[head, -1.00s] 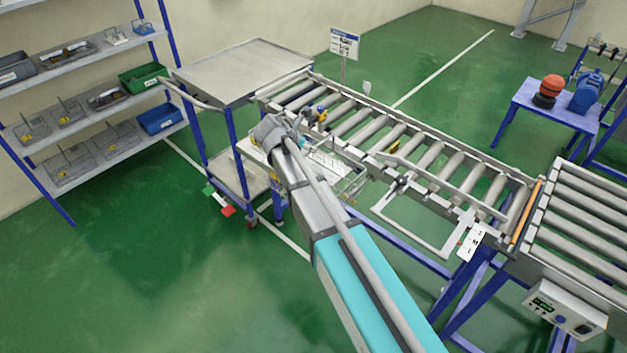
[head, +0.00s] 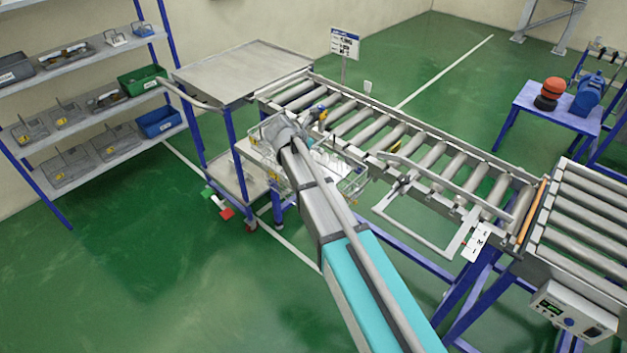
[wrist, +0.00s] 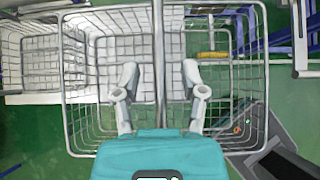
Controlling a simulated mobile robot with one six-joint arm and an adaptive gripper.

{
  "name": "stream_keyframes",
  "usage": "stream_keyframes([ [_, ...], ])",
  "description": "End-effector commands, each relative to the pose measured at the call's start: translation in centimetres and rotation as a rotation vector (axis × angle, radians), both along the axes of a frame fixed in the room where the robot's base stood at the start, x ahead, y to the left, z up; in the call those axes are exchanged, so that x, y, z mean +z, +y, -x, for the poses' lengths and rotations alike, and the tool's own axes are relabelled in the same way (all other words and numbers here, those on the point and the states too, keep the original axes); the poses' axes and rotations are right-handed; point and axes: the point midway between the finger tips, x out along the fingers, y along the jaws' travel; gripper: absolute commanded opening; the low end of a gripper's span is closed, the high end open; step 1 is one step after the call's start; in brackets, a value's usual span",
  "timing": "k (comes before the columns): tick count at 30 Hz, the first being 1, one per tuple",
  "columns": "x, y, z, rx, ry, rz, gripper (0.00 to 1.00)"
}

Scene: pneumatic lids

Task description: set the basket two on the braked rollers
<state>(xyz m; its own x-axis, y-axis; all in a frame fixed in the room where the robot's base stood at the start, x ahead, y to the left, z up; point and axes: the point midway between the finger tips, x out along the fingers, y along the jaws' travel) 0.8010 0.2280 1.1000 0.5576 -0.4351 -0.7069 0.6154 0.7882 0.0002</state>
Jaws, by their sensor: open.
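A wire basket (wrist: 260,85) fills the middle of the wrist view, with an upright-running bar, its handle (wrist: 158,45), across its middle. My gripper (wrist: 160,78) is open, its two fingers on either side of the handle's line and apart from it. A second wire basket (wrist: 22,60) stands to the left, partly overlapped. In the head view, wire baskets (head: 350,183) show beside the near side of the roller conveyor (head: 425,160), partly hidden by my arm. No number is readable on them. A yellow tag (wrist: 212,54) shows through the wire mesh.
A cart with a metal top (head: 245,72) stands left of the conveyor. A grey hinged frame (head: 415,220) sticks out from the conveyor's near side. A second roller section (head: 590,210) with a control box (head: 570,312) lies at right. Several conveyor rollers are bare.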

Motion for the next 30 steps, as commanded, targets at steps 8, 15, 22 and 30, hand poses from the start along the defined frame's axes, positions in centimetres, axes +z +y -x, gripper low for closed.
stream_keyframes([
  [8, 0.00, 0.01, 0.01, 0.000, 0.000, 0.000, 0.54],
  [15, 0.01, 0.01, 0.02, 0.000, 0.000, 0.000, 0.15],
  [22, 0.00, 0.02, 0.02, 0.000, 0.000, 0.000, 0.00],
  [30, 0.03, 0.02, 0.01, 0.001, 0.000, 0.001, 0.00],
])
